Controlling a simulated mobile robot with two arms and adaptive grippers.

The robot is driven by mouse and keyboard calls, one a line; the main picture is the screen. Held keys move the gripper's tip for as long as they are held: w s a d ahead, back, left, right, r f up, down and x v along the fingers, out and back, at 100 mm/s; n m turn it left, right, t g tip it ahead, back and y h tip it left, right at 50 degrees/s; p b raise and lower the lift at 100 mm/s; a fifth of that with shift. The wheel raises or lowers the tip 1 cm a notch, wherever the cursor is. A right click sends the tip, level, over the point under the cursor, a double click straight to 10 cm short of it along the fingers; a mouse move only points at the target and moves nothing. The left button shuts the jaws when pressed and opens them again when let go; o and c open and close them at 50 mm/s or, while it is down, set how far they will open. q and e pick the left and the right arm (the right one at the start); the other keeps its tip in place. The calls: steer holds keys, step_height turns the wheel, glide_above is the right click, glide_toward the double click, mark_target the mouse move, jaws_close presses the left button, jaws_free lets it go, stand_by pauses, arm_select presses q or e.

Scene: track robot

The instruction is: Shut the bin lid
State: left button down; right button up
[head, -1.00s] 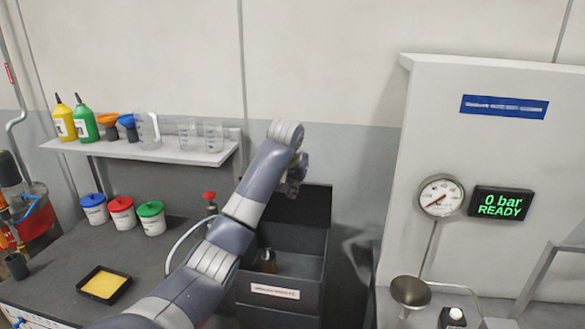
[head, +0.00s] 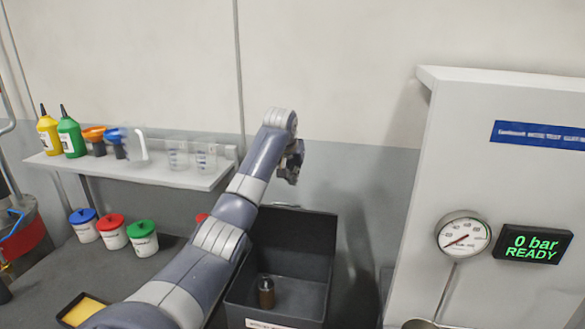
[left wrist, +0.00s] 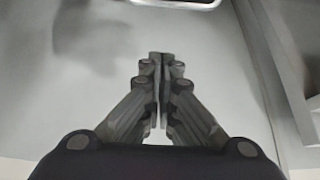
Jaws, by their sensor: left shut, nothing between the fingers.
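The dark grey bin (head: 312,300) stands open in the lower middle of the head view, with a label on its front. Its lid (head: 305,240) stands upright at the back. A small brown bottle or cylinder with a grey top (head: 266,292) stands inside the bin. My left gripper (head: 290,172) is above the lid's top edge, close to the wall and apart from the lid. In the left wrist view the left gripper (left wrist: 159,65) is shut and empty, with its fingers together. My right gripper is not in view.
A shelf (head: 180,175) with bottles, funnels and clear beakers is on the left wall. Lidded tubs (head: 143,240) and a yellow-filled tray (head: 82,310) are on the bench below. A white panel (head: 460,150) with a gauge (head: 463,236) and a display (head: 534,245) stands to the right.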

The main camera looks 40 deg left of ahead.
arm_select(q)
steer(key=shift+s+d+f+p, duration=0.1)
steer(key=shift+s+f+p, duration=0.05)
steer(key=shift+f+p, duration=1.15)
steer(key=shift+s+d+f+p, duration=0.15)
steer(key=shift+f+p, duration=0.7)
steer(key=shift+f, duration=0.8)
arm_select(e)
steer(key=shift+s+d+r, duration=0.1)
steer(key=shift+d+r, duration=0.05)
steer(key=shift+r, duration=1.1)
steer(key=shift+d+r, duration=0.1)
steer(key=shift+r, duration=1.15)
